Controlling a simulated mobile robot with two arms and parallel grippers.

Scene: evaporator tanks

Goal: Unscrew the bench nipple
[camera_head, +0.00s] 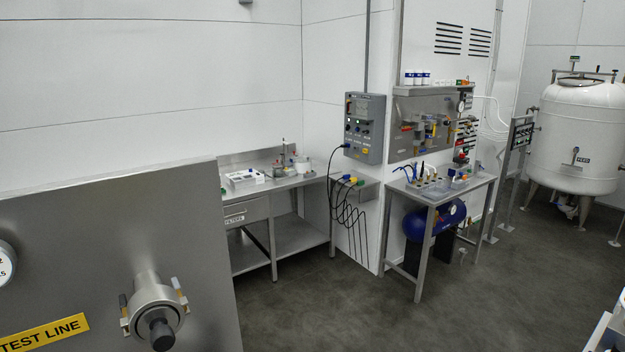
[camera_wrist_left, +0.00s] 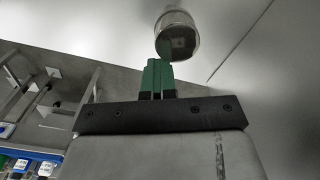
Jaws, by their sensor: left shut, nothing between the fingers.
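My left gripper (camera_wrist_left: 158,72) shows in the left wrist view with its green fingers shut together and nothing between them. Just beyond its fingertips, a round, shiny metal fitting (camera_wrist_left: 178,20) stands out from a pale grey surface; I cannot tell whether the fingertips touch it, or whether it is the bench nipple. In the head view, a steel clamped fitting (camera_head: 155,297) with a black end (camera_head: 161,335) sits on a grey metal panel at the lower left. Neither of my grippers shows in the head view.
The grey panel (camera_head: 120,225) carries a yellow TEST LINE label (camera_head: 45,335) and a gauge (camera_head: 5,264). Behind it stand a steel bench (camera_head: 283,184), a second table (camera_head: 452,194) with small parts, and a white tank (camera_head: 575,135). The floor (camera_head: 350,310) between is clear.

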